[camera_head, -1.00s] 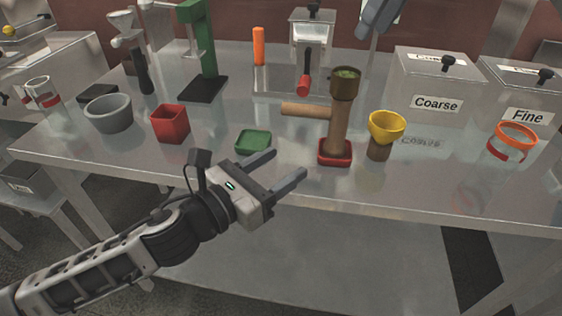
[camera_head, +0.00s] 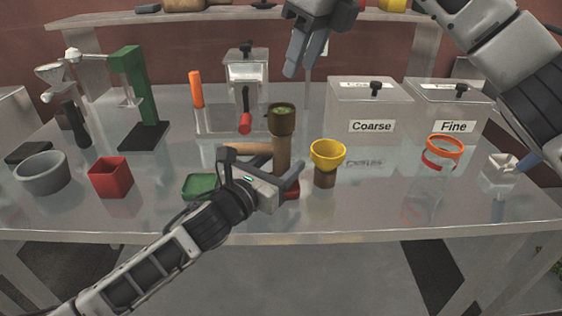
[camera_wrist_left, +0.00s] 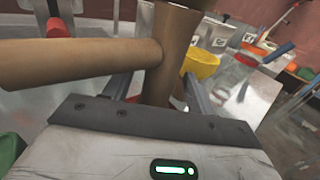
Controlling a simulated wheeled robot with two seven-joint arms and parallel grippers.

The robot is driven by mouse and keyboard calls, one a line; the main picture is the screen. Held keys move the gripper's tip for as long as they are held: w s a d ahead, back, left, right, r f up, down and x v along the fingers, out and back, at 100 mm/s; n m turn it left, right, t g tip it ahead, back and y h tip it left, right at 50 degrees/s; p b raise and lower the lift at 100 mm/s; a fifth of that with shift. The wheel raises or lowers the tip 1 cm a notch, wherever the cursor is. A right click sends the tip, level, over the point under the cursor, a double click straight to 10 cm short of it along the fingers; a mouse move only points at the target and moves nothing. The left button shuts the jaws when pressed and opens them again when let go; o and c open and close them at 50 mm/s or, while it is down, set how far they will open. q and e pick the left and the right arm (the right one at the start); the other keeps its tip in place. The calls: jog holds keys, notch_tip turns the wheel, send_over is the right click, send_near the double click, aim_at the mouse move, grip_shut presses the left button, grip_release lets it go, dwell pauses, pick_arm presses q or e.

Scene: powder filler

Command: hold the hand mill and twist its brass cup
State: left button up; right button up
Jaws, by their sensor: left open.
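The hand mill is a wooden column (camera_head: 282,152) with a sideways wooden handle (camera_head: 247,148) and a dark brass cup (camera_head: 282,120) on top, green bits inside. It stands upright on a small red dish (camera_head: 292,189), mostly hidden by my gripper. My left gripper (camera_head: 283,164) is open, low at the mill.
A yellow bowl on a brown base (camera_head: 327,155) stands close right of the mill. A green dish (camera_head: 200,186), red box (camera_head: 110,177) and grey bowl (camera_head: 42,172) are left. Coarse (camera_head: 371,105) and Fine (camera_head: 447,105) bins stand behind right. The table's front edge is clear.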

pick_arm(q)
jog(key=shift+w+d, duration=0.25)
jog(key=shift+w, duration=0.05)
jog(key=shift+c, duration=0.4)
